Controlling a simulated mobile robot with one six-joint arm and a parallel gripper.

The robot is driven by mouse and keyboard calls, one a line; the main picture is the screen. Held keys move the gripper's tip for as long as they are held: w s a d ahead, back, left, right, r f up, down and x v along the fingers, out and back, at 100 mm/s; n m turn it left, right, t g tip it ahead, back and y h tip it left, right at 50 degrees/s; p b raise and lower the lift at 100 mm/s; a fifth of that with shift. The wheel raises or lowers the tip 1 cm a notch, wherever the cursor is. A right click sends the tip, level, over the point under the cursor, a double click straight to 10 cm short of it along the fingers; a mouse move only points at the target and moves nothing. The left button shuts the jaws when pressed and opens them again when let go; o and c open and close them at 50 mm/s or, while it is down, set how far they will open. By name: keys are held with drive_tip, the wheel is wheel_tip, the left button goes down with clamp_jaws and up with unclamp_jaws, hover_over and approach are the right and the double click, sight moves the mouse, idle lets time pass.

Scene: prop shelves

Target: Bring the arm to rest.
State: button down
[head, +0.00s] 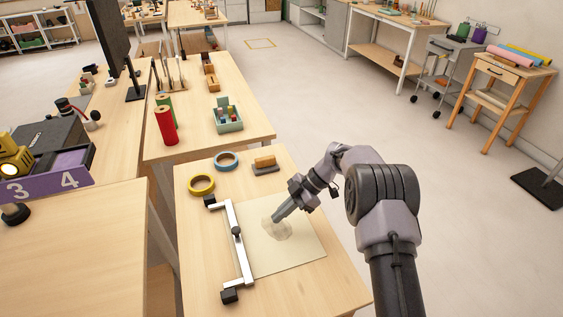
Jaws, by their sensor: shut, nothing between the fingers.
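My arm reaches in from the lower right of the head view, bent over a small wooden table (200,262). My gripper (276,217) points down and left, shut and empty, low over a pale sheet (300,258) on that table. A greyish, translucent-looking patch (280,232) lies on the sheet right by the fingertips. I cannot tell whether the fingertips touch it.
A white bar frame with black ends (236,250) lies left of the gripper. A yellow tape roll (201,184), a blue tape roll (226,160) and a wood-topped block (265,165) sit behind. A longer table (240,92) adjoins. Open floor (430,190) lies right.

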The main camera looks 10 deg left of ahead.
drive_tip(key=s+d+r+m+t+h, duration=0.1)
drive_tip(key=s+d+r+m, duration=0.2)
drive_tip(key=r, duration=0.5)
drive_tip(key=d+r+m+t+h, duration=0.15)
drive_tip(key=r+m, duration=0.25)
drive_tip(key=r, duration=0.4)
drive_tip(key=s+d+r+m+t, duration=0.3)
drive_tip(key=s+d+r+m, duration=0.2)
drive_tip(key=s+r+m, duration=0.3)
drive_tip(key=s+d+m+t+h, duration=0.1)
drive_tip(key=s+d+m, duration=0.1)
drive_tip(key=s+m, duration=0.2)
drive_tip(key=s+d+r+m+t+h, duration=0.1)
drive_tip(key=s+d+m, duration=0.2)
drive_tip(key=s, duration=0.6)
drive_tip(key=s+d+m+t+h, duration=0.1)
drive_tip(key=s+d+m+t, duration=0.1)
drive_tip(key=s+m, duration=0.3)
drive_tip(key=shift+s+d+r, duration=0.25)
drive_tip(key=shift+s+d, duration=0.1)
drive_tip(key=shift+s, duration=0.55)
